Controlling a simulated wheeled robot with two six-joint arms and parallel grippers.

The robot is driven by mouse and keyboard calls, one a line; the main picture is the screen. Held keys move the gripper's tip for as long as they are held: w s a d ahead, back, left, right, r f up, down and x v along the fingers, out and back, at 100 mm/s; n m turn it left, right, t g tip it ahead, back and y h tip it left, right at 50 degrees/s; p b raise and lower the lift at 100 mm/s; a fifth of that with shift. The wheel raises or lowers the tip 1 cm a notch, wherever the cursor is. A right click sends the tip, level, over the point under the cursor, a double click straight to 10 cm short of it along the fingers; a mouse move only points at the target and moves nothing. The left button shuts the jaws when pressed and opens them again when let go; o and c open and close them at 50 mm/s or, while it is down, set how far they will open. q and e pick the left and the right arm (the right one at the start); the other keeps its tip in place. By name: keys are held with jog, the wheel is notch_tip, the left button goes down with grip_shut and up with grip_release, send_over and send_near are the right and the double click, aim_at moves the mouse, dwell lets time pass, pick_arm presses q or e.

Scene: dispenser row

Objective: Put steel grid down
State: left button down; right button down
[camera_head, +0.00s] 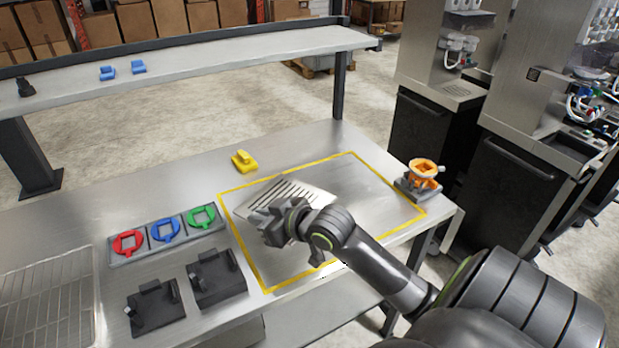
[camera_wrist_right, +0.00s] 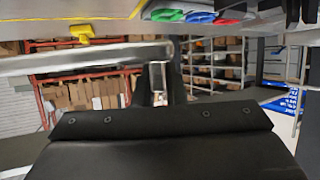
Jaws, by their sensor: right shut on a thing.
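The steel grid (camera_head: 296,193), a slotted metal plate, is over the yellow-outlined area (camera_head: 375,205) of the steel table in the head view. My right gripper (camera_head: 262,222) is shut on the grid near its left front side. My gripper and wrist hide part of the plate. I cannot tell whether the grid touches the table. In the right wrist view a pale metal bar, probably the steel grid (camera_wrist_right: 85,62), crosses the picture edge-on. My left gripper is not in view.
An orange-topped fixture (camera_head: 422,172) stands at the right corner of the outline. A yellow piece (camera_head: 244,161) lies behind it. A tray with red, blue and green rings (camera_head: 166,230), black blocks (camera_head: 216,280) and a wire rack (camera_head: 45,300) are to the left.

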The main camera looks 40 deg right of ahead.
jog(key=shift+w+d+m+h, duration=0.4)
jog(key=shift+w+d, duration=0.45)
jog(key=shift+d, duration=0.1)
notch_tip(320, 180, down, 4)
jog(key=shift+s+d+f, duration=0.15)
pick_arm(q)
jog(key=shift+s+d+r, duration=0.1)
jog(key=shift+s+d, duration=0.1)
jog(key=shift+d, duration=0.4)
pick_arm(e)
jog(key=shift+f, duration=2.25)
